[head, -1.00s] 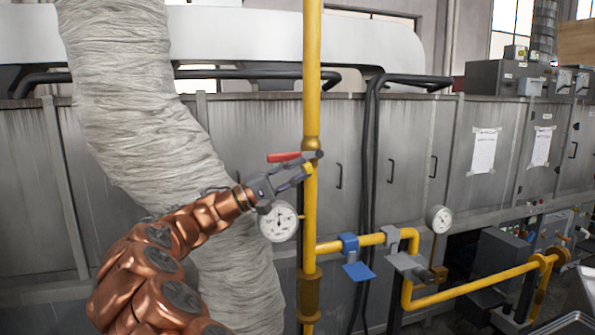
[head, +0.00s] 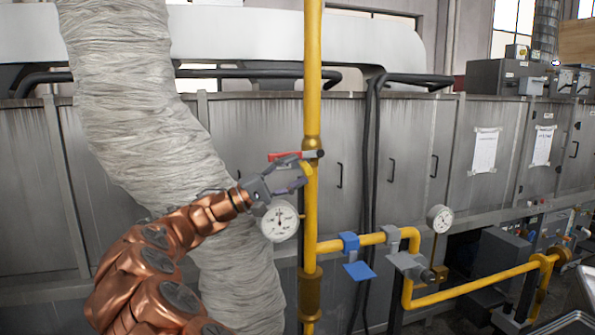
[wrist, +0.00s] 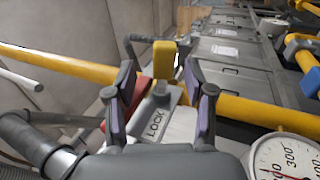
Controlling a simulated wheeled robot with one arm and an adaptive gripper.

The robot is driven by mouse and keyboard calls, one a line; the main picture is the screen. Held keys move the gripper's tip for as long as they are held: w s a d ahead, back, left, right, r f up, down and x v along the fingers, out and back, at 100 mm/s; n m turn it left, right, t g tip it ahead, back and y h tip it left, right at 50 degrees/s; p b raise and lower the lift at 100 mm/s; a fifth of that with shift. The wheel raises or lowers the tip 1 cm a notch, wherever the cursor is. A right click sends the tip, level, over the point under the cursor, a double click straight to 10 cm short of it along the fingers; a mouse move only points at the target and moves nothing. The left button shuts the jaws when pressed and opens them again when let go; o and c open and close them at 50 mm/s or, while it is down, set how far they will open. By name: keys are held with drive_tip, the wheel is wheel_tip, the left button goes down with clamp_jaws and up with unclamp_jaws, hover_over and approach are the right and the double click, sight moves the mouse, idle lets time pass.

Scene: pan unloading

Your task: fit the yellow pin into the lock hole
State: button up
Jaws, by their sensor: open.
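The yellow pin (wrist: 164,60) shows in the wrist view as an upright block with a grey stem below it. It stands at the grey lock piece (wrist: 155,120) marked LOCK, beside the yellow pipe. Whether its stem is in the hole cannot be told. My gripper (wrist: 160,72) is open, its two purple-padded fingers on either side of the pin in this view, with gaps showing. In the head view my gripper (head: 304,172) is at the upright pipe, just below the red valve handle (head: 279,155), and mostly hides the pin.
The yellow upright pipe (head: 312,60) is right at my fingertips. A round gauge (head: 279,221) hangs just below my gripper. A wide ribbed duct (head: 135,90) is at the left.

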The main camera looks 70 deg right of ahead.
drive_tip(key=v, duration=1)
drive_tip(key=shift+w+a, duration=0.25)
drive_tip(key=shift+w, duration=0.05)
drive_tip(key=shift+s, duration=0.1)
drive_tip(key=s+a+f+n+t+y, duration=0.3)
drive_tip(key=s+a+f+t+y, duration=0.4)
drive_tip(key=s+a+f, duration=0.45)
drive_tip(key=s+a+f+n+t+y, duration=0.1)
drive_tip(key=a+f, duration=0.4)
drive_tip(key=a, duration=0.5)
drive_tip(key=s+a+f+n+t+y, duration=0.1)
drive_tip(key=a+f+n+t+y, duration=0.2)
drive_tip(key=a, duration=0.8)
drive_tip(key=s+a+f+n+t+y+p, duration=0.1)
drive_tip(key=a+f+n+t+y, duration=0.1)
drive_tip(key=a+f+t+y, duration=0.2)
drive_tip(key=a+f, duration=0.3)
drive_tip(key=a, duration=0.3)
drive_tip(key=shift+s+a+f+n, duration=0.25)
drive_tip(key=shift+a+f+n, duration=0.05)
drive_tip(key=shift+f, duration=0.05)
